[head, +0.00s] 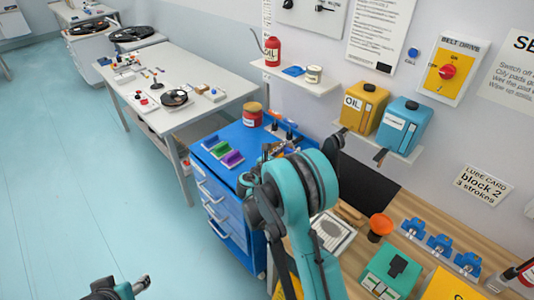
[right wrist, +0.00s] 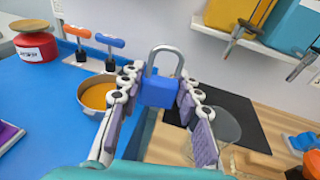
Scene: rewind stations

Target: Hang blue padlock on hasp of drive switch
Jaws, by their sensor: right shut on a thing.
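My right gripper (right wrist: 160,98) is shut on the blue padlock (right wrist: 158,92), whose silver shackle points up between the fingers. In the head view the right gripper (head: 272,152) is mostly hidden behind my own teal arm, above the right side of the blue cart, and I cannot make out the padlock there. The drive switch (head: 447,71) is a yellow wall plate with a red knob, marked BELT DRIVE, at upper right and well apart from the gripper. Its hasp is too small to tell. My left gripper (head: 125,288) is at the bottom edge, partly cut off.
The blue cart (head: 202,168) carries a red-brown tin (head: 252,114) and coloured blocks. A wall shelf (head: 405,150) with yellow (head: 365,107) and blue (head: 402,125) oil cans lies between gripper and switch. A wooden bench with several blue bearing blocks (head: 440,243) is at lower right.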

